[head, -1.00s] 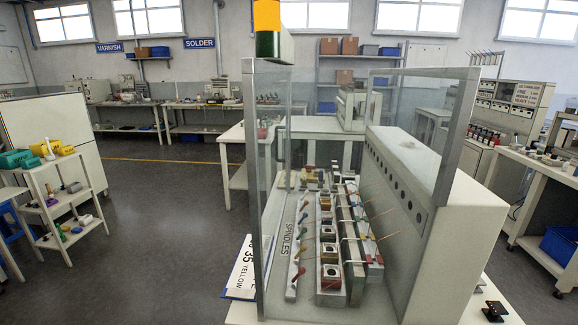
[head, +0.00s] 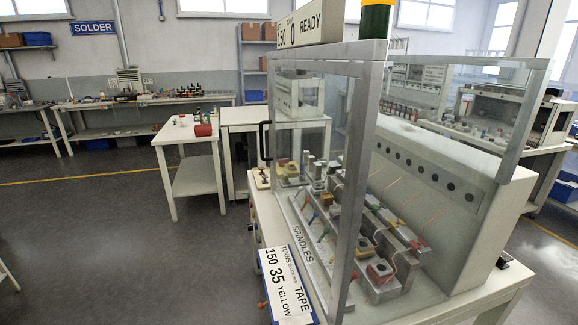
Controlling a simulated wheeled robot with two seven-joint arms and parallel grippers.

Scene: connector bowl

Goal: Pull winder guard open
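The winder guard (head: 318,170) is a clear panel in a grey metal frame on the left side of the winder (head: 448,180). It looks shut, standing in front of the spindle row. A dark upright handle (head: 264,141) is on its far edge. Behind the panel are the spindles with coloured parts, beside a strip marked SPINDLES (head: 301,246). Neither of my grippers is in view.
A card reading 150, 35, YELLOW, TAPE (head: 288,286) hangs at the bench's near left. A side table (head: 190,133) stands beyond the handle. Floor (head: 110,240) at left is clear.

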